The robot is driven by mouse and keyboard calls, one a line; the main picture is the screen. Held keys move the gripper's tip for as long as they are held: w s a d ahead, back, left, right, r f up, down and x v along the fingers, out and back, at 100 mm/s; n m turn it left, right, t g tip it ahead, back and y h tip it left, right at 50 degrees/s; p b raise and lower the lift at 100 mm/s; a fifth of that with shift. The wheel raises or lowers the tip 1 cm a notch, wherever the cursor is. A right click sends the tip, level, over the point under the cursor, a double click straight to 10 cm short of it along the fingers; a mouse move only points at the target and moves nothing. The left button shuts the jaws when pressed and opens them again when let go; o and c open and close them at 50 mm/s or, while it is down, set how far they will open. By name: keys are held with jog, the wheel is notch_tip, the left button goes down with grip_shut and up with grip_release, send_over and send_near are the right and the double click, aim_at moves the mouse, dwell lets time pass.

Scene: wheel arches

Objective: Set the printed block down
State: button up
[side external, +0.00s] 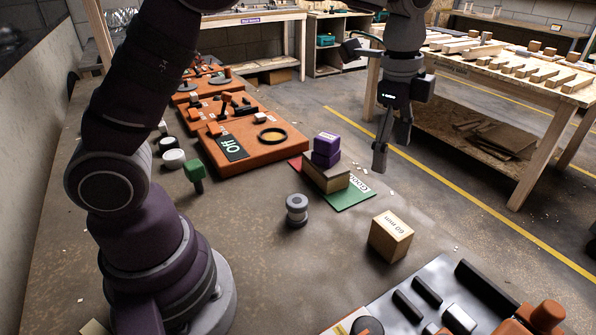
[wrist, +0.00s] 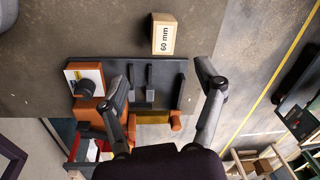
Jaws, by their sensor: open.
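A wooden block printed "60 mm" (side external: 391,238) rests on the brown tabletop, right of centre in the side view. It also shows in the wrist view (wrist: 164,35), beyond the fingertips near the top. A purple block with a white printed label (side external: 327,145) sits on another purple piece, on top of a wood-and-dark block (side external: 327,176) on a green and red mat (side external: 345,198). My gripper (side external: 390,158) is open and empty, raised in the air to the right of the purple stack. In the wrist view its fingers (wrist: 168,88) are wide apart with nothing held between them.
A grey spool-shaped part (side external: 297,209) stands left of the wooden block. Orange panels (side external: 250,151) line the back left. A dark fixture tray (side external: 437,270) lies at the front right. The tabletop around the wooden block is mostly clear.

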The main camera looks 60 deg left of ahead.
jog(key=s+a+r+n+t, duration=0.1)
jog(key=s+a+n+t, duration=0.1)
jog(key=s+n, duration=0.5)
jog(key=s+a+r+n+t, duration=0.1)
jog(key=s+a+n+t, duration=0.1)
jog(key=s+n, duration=0.5)
jog(key=shift+s+a+r, duration=0.35)
jog(key=shift+s+a, duration=0.25)
jog(key=shift+a, duration=0.2)
